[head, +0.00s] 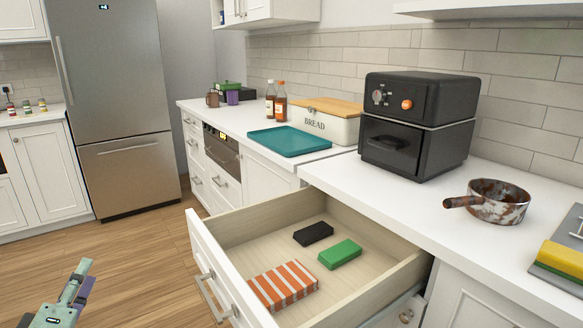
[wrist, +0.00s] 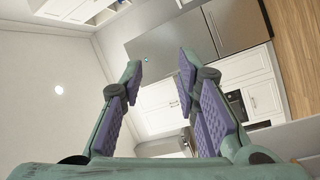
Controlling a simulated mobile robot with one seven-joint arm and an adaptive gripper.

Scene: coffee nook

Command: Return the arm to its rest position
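My gripper (wrist: 160,78) shows in the wrist view with its two purple-padded fingers apart and nothing between them. In the head view, part of my arm and gripper (head: 80,280) show at the lower left corner, over the wooden floor and left of the open drawer. It is apart from the drawer and the counters. The wrist view is tilted and faces the fridge, cabinets and ceiling.
The counter carries a teal tray (head: 290,141), a bread box (head: 325,125), an oven (head: 416,125) and a rusty pot (head: 497,203). Floor (head: 135,255) is clear.

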